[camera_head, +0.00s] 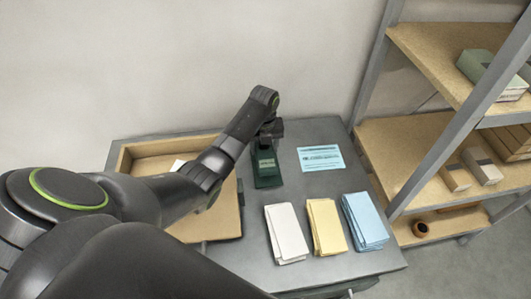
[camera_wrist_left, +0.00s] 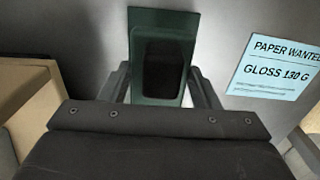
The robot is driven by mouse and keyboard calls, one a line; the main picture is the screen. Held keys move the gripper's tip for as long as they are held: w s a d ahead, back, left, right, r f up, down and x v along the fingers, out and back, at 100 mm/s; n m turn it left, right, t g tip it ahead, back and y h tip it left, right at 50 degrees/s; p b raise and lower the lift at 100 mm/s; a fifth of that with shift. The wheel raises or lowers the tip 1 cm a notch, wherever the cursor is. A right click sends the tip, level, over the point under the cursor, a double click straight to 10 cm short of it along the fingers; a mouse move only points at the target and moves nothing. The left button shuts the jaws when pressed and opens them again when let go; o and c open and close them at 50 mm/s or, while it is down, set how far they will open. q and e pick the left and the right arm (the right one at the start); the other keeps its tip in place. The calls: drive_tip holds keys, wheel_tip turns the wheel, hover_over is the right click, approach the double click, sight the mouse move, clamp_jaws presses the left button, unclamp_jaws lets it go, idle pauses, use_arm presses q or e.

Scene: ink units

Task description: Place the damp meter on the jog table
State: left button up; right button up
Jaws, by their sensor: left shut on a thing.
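The damp meter looks to be the dark green device with a dark recessed face (camera_head: 267,170). It stands roughly upright over the grey table (camera_head: 290,145), right of the wooden tray. My left gripper (camera_head: 269,135) reaches down to it from above and is shut on it. In the left wrist view the meter (camera_wrist_left: 143,20) sits between the two fingers of the left gripper (camera_wrist_left: 160,88). I cannot tell whether its lower end touches the table. I cannot tell whether this grey table or the tray is the jog table. My right gripper is not in view.
The wooden tray (camera_head: 228,222) lies left, partly behind my left arm. A blue notice (camera_head: 320,158), "PAPER WANTED GLOSS 130 G", lies right of the meter. White (camera_head: 286,232), yellow (camera_head: 326,226) and blue (camera_head: 364,220) paper stacks line the front. Shelving (camera_head: 400,148) stands right.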

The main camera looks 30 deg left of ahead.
sight(265, 149)
use_arm(q)
wheel_tip(265, 149, down, 2)
drive_tip(key=shift+d+f, duration=0.1)
drive_tip(key=shift+f, duration=0.6)
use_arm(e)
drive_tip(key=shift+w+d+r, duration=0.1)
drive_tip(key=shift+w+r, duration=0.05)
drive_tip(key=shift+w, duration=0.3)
use_arm(q)
drive_tip(key=shift+f, duration=0.1)
drive_tip(key=shift+f, duration=0.1)
drive_tip(key=o, duration=1.1)
